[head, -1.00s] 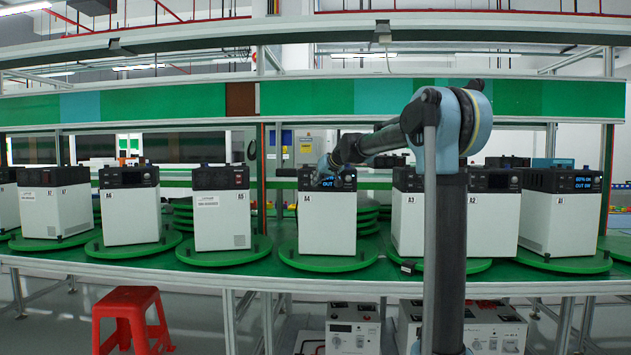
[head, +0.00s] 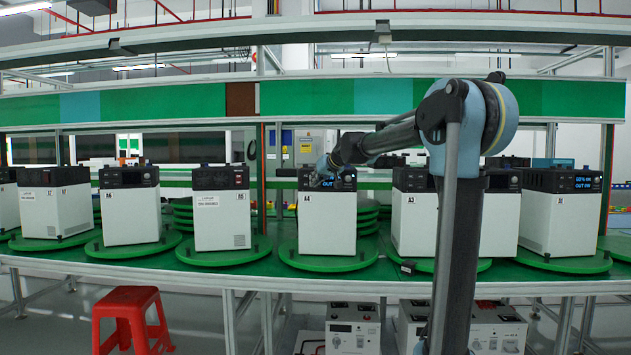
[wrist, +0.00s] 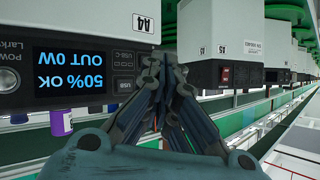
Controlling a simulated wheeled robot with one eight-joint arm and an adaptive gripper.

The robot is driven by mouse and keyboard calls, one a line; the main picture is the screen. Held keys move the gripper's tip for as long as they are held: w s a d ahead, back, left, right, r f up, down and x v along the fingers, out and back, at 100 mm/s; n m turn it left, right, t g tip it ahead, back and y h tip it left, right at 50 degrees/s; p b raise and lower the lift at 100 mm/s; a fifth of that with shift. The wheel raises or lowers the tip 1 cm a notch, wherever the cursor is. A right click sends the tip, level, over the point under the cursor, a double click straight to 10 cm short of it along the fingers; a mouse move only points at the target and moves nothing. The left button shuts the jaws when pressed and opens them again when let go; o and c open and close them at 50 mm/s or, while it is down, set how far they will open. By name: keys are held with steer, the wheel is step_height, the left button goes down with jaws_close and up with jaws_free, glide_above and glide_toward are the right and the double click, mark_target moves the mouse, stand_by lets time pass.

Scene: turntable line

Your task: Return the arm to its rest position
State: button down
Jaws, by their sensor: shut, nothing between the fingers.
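My gripper (wrist: 168,88) is shut and empty in the wrist view, its fingers meeting at the tips. In the head view my gripper (head: 318,178) is in front of the upper front panel of the unit labelled A4 (head: 327,220). In the wrist view the A4 unit (wrist: 70,75) fills the left side, upside down, with a lit display reading "50% OK OUT 0W". I cannot tell whether the fingertips touch its panel. My arm reaches from the lower right up and over to the left.
Several white units with black tops stand in a row on green turntables (head: 328,261), among them A5 (head: 222,215) and A3 (head: 415,213). An overhead beam (head: 330,102) runs above the line. A red stool (head: 131,312) stands at the front left.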

stand_by(0.4)
steer(key=s+d+f+m+g+h, duration=0.1)
steer(key=s+d+f+g+h, duration=0.1)
steer(key=s+d+f, duration=0.7)
steer(key=s+d+f+m+g+h, duration=0.1)
steer(key=s+d+f+g+h, duration=0.1)
steer(key=s+d+f, duration=0.7)
steer(key=s+d+f+m+g+h, duration=0.2)
steer(key=s+d+f, duration=0.7)
steer(key=s+f, duration=1.2)
steer(key=s+g+h, duration=0.1)
steer(key=s, duration=1)
steer(key=shift+s+f+g, duration=0.25)
steer(key=shift+f+g, duration=0.1)
steer(key=shift+g, duration=0.05)
steer(key=shift+w+f, duration=0.2)
steer(key=shift+w, duration=0.3)
steer(key=shift+s, duration=0.1)
